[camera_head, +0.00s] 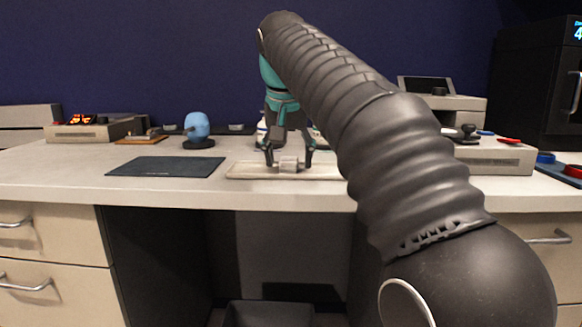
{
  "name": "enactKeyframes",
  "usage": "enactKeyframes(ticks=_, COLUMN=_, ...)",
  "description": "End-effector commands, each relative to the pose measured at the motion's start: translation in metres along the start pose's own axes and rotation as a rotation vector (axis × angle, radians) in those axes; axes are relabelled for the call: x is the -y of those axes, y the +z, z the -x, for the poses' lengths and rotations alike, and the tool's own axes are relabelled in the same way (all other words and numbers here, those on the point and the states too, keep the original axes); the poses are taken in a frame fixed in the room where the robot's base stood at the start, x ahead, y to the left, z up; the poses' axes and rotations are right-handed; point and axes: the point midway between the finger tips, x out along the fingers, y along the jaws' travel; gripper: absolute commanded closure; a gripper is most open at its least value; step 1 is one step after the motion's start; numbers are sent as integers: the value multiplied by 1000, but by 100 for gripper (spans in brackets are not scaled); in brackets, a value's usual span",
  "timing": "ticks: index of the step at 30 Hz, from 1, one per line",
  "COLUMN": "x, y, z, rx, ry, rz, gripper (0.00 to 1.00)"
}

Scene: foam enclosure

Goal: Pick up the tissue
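My gripper (289,163) points down over the desk, with its two dark fingers spread apart. A small pale grey object (289,164), possibly the tissue, shows between the fingertips, at the height of a flat beige tray (240,171). Small gaps seem to show between this object and the fingers, and I cannot make out a grip on it. My arm hides the right part of the tray. A white item (262,130) stands partly hidden behind the gripper, too small to identify.
A dark mat (166,166) lies left of the tray on the desk (60,177). A blue rounded object (197,125) on a black base stands behind it. Beige devices sit at far left (95,129) and right (495,157). The desk's front edge is close to the tray.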

Motion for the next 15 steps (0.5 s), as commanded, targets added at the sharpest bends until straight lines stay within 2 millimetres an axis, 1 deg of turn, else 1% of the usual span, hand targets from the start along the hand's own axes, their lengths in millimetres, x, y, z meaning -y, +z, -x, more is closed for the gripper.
enactKeyframes(ticks=1, x=0, y=0, z=0, rx=0, ry=0, rz=0, gripper=50)
enactKeyframes(ticks=2, x=0, y=0, z=0, rx=0, ry=0, rz=0, gripper=56)
enactKeyframes(ticks=3, x=0, y=0, z=0, rx=0, ry=0, rz=0, gripper=65)
enactKeyframes(ticks=4, x=0, y=0, z=0, rx=0, ry=0, rz=0, gripper=72)
enactKeyframes(ticks=5, x=0, y=0, z=0, rx=0, ry=0, rz=0, gripper=75)
enactKeyframes(ticks=15, x=0, y=0, z=1, rx=0, ry=0, rz=0, gripper=75)
